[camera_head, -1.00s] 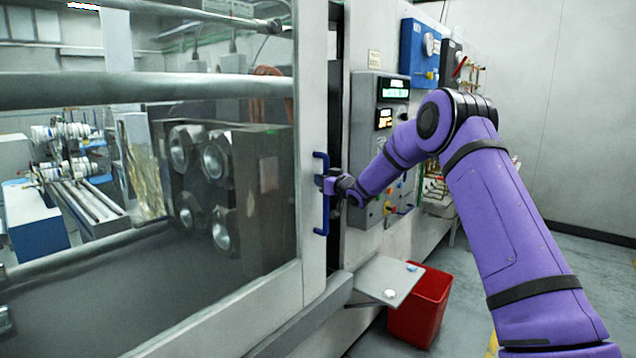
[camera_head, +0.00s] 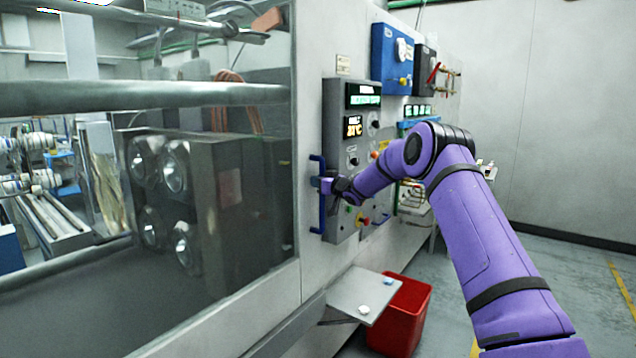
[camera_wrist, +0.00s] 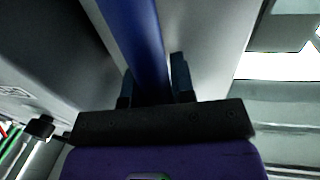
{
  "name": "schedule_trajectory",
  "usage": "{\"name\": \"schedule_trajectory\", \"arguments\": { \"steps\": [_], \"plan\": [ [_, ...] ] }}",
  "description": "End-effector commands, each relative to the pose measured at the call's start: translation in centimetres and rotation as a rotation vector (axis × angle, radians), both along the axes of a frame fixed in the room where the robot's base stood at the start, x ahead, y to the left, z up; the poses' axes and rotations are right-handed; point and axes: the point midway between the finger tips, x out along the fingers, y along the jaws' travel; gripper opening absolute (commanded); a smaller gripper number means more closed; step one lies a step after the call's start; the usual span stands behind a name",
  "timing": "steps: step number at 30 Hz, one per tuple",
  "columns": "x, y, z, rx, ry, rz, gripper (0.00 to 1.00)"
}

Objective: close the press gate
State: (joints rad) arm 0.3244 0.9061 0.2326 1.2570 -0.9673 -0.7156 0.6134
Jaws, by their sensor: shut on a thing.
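The press gate is a large framed window panel (camera_head: 311,270) filling the left of the head view, with clear glazing over the dark machine block. A blue vertical handle (camera_head: 322,225) is fixed on its right edge. My gripper (camera_head: 325,186) is at the middle of this handle. In the wrist view the blue handle bar (camera_wrist: 135,35) runs between the two fingers of my gripper (camera_wrist: 153,85), which are shut on it. No dark gap shows between the gate's right edge and the control panel side in the head view.
A control panel (camera_head: 340,110) with lit displays is just right of the gate. A small grey shelf (camera_head: 350,297) and a red bin (camera_head: 405,320) stand below. Blue box (camera_head: 388,62) hangs on the machine. Floor at the right is clear.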

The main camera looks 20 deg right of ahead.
Motion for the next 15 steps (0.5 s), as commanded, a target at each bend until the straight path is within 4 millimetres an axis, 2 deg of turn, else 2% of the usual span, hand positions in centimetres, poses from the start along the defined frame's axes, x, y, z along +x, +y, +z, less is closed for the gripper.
{"name": "schedule_trajectory", "arguments": {
  "steps": [1, 6, 7, 9, 15],
  "plan": [
    [0.09, -0.58, 0.35, -0.001, -0.005, -0.009, 0.0],
    [0.11, -0.69, 0.42, -0.002, -0.005, -0.012, 0.0],
    [0.11, -0.71, 0.43, -0.001, -0.006, -0.012, 0.3],
    [0.1, -0.66, 0.4, -0.001, -0.005, -0.011, 0.46],
    [0.07, -0.45, 0.28, -0.001, -0.004, -0.008, 0.48]
  ]
}}
